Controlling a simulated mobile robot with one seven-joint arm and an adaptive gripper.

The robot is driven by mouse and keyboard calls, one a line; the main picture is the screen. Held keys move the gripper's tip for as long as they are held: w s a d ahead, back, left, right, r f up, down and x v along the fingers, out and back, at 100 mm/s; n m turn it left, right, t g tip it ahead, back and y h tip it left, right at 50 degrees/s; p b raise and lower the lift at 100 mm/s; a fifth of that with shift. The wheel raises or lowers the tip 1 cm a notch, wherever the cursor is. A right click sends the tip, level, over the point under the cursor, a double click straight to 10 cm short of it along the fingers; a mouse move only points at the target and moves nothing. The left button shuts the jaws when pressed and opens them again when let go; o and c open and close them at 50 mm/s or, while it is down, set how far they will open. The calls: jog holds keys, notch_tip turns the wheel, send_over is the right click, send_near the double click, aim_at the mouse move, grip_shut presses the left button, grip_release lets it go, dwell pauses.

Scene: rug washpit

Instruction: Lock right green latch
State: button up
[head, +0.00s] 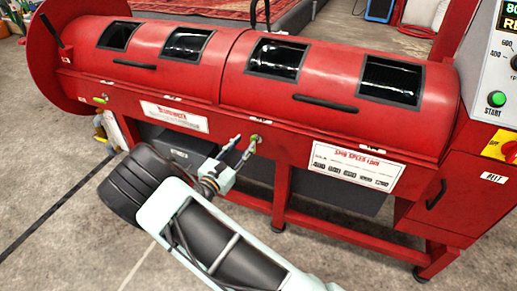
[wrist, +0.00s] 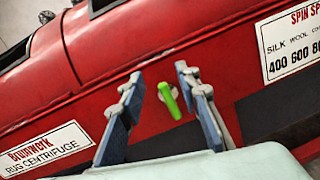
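The right green latch (wrist: 169,100) is a small bright green lever on the red front of the rug centrifuge (wrist: 110,60). In the wrist view it stands nearly upright, its top leaning a little left. In the head view the latch (head: 258,138) is small and partly lost by the fingertips. My gripper (wrist: 158,78) is open, one finger on each side of the latch in the wrist view, nearer the right finger in the picture. No contact is visible. My gripper (head: 246,143) also shows at the machine front in the head view. The left latch (head: 103,98) sits further left.
A spin speed sign (head: 357,167) is right of the latch, a name sign (head: 175,116) left. Black handles (head: 325,103) stick out from the drum covers above. A control panel with a green start button (head: 497,99) stands at the right. Grey floor (head: 60,185) is open at left.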

notch_tip(320, 180, down, 7)
jog(key=n+y, duration=0.2)
jog(key=n, duration=0.1)
jog(key=b+x, duration=0.1)
jog(key=x, duration=0.4)
jog(key=b+x, duration=0.1)
jog(key=x, duration=0.3)
jog(key=shift+w+a+r, duration=0.1)
jog(key=shift+w, duration=0.35)
grip_shut()
